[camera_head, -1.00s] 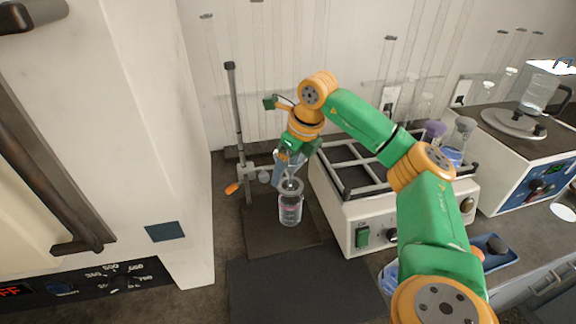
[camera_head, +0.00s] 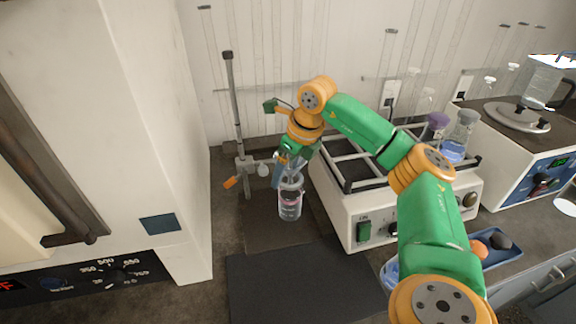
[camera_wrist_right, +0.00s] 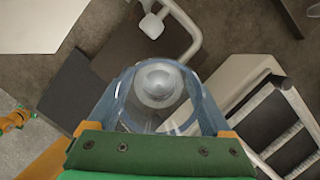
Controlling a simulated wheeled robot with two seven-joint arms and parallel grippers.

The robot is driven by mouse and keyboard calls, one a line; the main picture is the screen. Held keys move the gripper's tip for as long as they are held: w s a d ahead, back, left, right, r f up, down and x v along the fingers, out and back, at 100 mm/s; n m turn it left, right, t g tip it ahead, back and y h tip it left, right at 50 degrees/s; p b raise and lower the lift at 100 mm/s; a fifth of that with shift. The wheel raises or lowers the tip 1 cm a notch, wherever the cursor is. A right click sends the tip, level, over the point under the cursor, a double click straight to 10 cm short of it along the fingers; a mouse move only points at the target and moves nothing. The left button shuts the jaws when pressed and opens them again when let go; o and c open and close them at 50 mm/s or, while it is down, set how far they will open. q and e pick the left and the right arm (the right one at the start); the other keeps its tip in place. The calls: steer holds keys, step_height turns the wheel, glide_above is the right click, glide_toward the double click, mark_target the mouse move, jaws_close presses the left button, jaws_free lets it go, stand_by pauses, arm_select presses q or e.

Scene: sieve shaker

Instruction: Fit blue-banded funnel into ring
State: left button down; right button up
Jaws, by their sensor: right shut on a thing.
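My right gripper (camera_head: 288,165) is shut on a clear funnel with a bluish tint (camera_wrist_right: 160,90), which shows between the fingers in the right wrist view. In the head view the gripper points down just above the grey ring (camera_head: 291,183) on the stand, and the funnel is largely hidden by the gripper. I cannot tell whether the funnel's stem is inside the ring. A clear beaker with a pink mark (camera_head: 290,206) stands below the ring. My left gripper is not in view.
The upright stand rod (camera_head: 236,110) with an orange knob (camera_head: 230,183) is left of the gripper. A white shaker with a rack (camera_head: 345,205) is close on the right. A tall white oven (camera_head: 110,120) fills the left. A dark mat (camera_head: 290,285) lies clear in front.

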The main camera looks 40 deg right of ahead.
steer(key=shift+f, duration=0.25)
steer(key=shift+f, duration=0.15)
steer(key=shift+f+b, duration=0.6)
steer(key=shift+f, duration=0.05)
steer(key=shift+f, duration=0.25)
stand_by(0.4)
steer(key=o, duration=1.2)
steer(key=shift+c, duration=0.2)
steer(key=shift+r+p, duration=2.95)
steer(key=shift+r, duration=0.1)
